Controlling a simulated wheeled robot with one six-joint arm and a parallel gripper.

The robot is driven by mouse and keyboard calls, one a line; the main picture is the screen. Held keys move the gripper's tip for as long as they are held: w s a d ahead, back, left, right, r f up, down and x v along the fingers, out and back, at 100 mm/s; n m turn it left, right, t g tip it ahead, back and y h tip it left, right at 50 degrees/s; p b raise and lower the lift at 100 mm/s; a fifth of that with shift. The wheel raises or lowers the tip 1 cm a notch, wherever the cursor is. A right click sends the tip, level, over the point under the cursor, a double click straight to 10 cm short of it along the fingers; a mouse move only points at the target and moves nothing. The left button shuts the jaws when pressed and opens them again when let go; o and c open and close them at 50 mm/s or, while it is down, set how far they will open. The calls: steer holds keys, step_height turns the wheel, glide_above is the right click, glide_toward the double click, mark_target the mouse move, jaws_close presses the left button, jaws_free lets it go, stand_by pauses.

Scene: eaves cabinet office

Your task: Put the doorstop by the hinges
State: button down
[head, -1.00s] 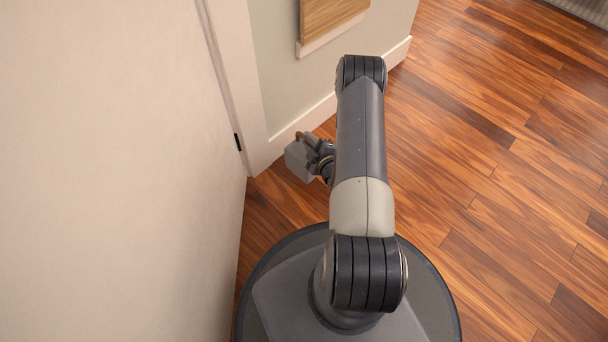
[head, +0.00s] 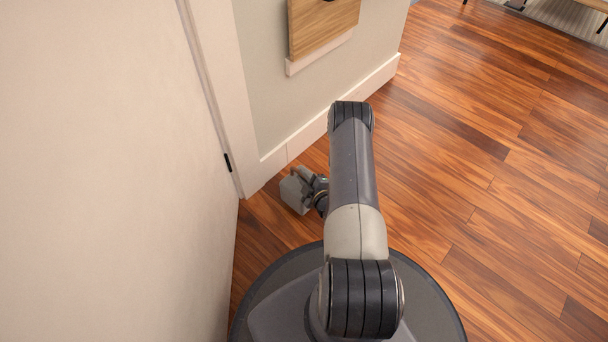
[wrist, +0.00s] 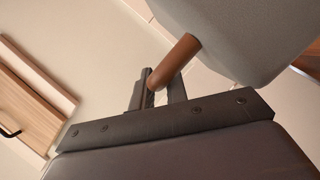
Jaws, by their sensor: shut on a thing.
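The doorstop (head: 295,194) is a grey block with a brown bar-like handle. It is low, near the floor, to the right of the pale door's lower edge. My gripper (wrist: 160,88) is shut on the brown handle (wrist: 178,58), and the grey body (wrist: 240,35) fills the top right of the wrist view. In the head view my gripper (head: 312,183) is small and partly hidden by the doorstop and my arm. The door (head: 110,160) fills the left. A dark hinge (head: 228,162) shows at its right edge, up and left of the doorstop. I cannot tell whether the doorstop touches the floor.
The white door frame (head: 222,80), skirting board (head: 340,115) and pale wall (head: 265,100) stand behind the doorstop. A wooden panel (head: 322,25) hangs on the wall. The wood floor (head: 490,190) to the right is clear. Furniture legs show at the top right.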

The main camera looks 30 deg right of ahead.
steer(key=shift+w+f, duration=0.1)
steer(key=shift+f, duration=0.55)
steer(key=c, duration=1.4)
jaws_free()
steer(key=shift+f, duration=0.2)
steer(key=shift+r, duration=0.1)
